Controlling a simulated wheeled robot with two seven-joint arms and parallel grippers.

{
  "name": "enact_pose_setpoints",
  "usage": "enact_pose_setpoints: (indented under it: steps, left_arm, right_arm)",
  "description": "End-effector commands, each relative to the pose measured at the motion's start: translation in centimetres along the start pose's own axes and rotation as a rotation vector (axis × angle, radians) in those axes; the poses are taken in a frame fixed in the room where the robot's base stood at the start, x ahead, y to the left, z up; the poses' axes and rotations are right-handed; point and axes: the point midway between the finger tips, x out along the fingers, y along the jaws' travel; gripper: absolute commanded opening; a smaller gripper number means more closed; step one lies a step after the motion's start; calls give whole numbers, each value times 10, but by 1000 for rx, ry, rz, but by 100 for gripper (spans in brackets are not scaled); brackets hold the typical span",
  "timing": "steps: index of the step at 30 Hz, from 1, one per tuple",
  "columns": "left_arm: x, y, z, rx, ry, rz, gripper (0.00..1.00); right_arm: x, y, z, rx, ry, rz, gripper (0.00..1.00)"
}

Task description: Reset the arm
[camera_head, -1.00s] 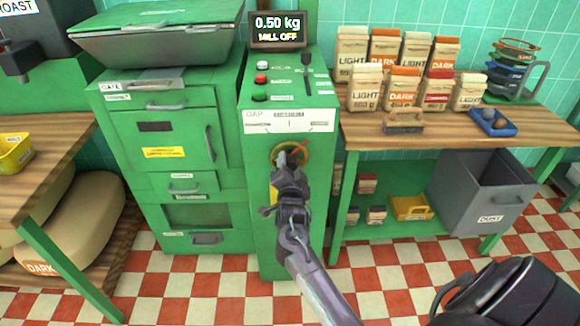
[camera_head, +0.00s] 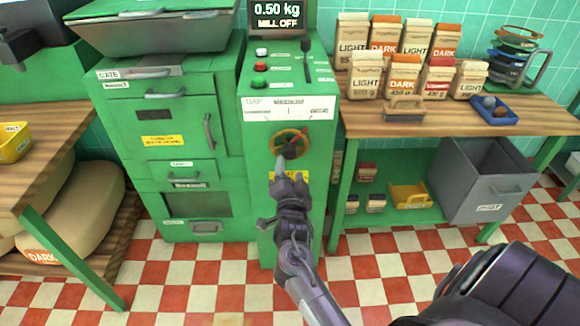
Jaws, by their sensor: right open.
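My right gripper (camera_head: 289,184) is in front of the green mill cabinet, below its round knob. Its jaws are open and empty, pointing up toward the knob. The knob (camera_head: 290,143) is a brass ring with a dark centre on the cabinet front, under a white scale label. A gap shows between the fingertips and the knob. My left gripper is not in view.
The mill display (camera_head: 279,14) reads 0.50 kg, MILL OFF. A wooden bench (camera_head: 450,122) on the right carries several coffee bags and a blue tray (camera_head: 493,112). A grey bin (camera_head: 483,180) stands below it. A wooden table (camera_head: 45,150) stands left. The checkered floor is open.

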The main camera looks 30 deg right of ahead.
Motion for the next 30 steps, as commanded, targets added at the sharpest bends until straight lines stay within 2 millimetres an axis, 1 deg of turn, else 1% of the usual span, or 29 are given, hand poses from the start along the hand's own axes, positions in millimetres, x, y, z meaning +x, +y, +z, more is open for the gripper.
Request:
enact_pose_setpoints:
  steps: [14,17,20,23,24,26,27,29,30]
  left_arm:
    - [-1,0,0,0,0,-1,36]
    - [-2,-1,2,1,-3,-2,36]
    - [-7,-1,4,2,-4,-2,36]
    - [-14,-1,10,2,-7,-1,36]
    - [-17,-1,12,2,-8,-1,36]
    - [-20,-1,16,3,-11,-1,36]
    - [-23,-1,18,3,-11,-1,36]
    - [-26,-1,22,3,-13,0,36]
    - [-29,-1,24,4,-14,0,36]
  right_arm:
    - [0,0,0,0,-1,0,60]
    - [-2,5,11,-27,-28,6,60]
    - [-9,22,44,-115,-118,21,60]
    - [-28,56,95,-263,-265,41,60]
    - [-40,74,117,-331,-335,49,60]
    - [-60,103,147,-433,-440,57,60]
    - [-76,122,165,-497,-511,61,60]
    - [-102,153,188,-591,-613,66,60]
    - [-121,174,201,-651,-683,67,60]
